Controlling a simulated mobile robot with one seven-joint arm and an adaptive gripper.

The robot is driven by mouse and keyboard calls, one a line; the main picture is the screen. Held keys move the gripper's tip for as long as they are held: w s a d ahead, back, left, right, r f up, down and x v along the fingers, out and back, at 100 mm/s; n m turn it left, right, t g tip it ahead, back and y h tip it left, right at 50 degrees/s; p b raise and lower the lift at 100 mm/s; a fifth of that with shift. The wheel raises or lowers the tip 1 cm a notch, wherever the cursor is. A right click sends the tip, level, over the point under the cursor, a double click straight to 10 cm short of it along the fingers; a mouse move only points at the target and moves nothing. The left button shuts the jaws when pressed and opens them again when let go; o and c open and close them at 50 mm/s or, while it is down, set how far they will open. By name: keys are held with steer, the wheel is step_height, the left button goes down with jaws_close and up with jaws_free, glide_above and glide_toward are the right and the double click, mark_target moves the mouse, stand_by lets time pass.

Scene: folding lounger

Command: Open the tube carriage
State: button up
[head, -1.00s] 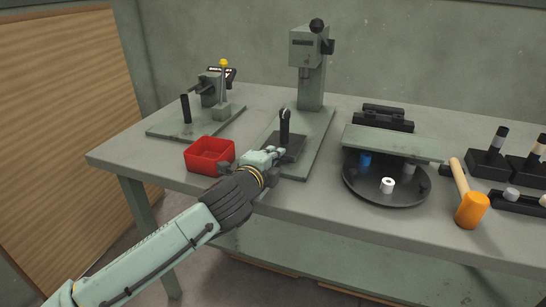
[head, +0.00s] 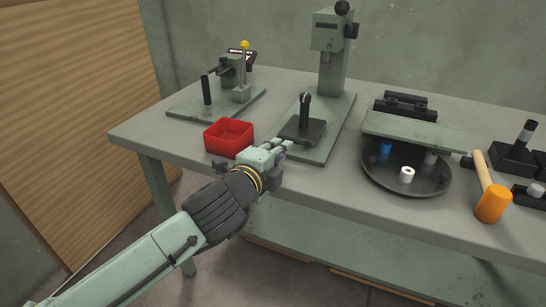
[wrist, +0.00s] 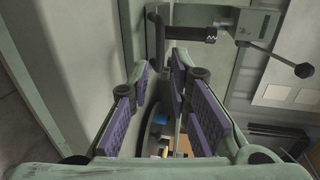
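I cannot tell for sure which fixture is the tube carriage. The likeliest is the dark block (head: 303,131) with an upright black handle (head: 305,109), on the base of the green press (head: 331,55). The handle also shows sideways near the top of the wrist view (wrist: 193,33). My gripper (head: 281,152) is at the table's front edge, in front of and slightly left of the block, apart from it. In the wrist view the purple finger pads stand apart with nothing held between them (wrist: 163,95).
A red bin (head: 229,137) stands just left of my gripper. A green fixture plate (head: 216,103) is at back left. A round dark tray (head: 406,181) with a white roll (head: 407,174) and blue part (head: 385,147) is to the right, then an orange mallet (head: 492,204).

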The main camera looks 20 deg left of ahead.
steer(key=v, duration=0.3)
steer(key=shift+s, duration=0.2)
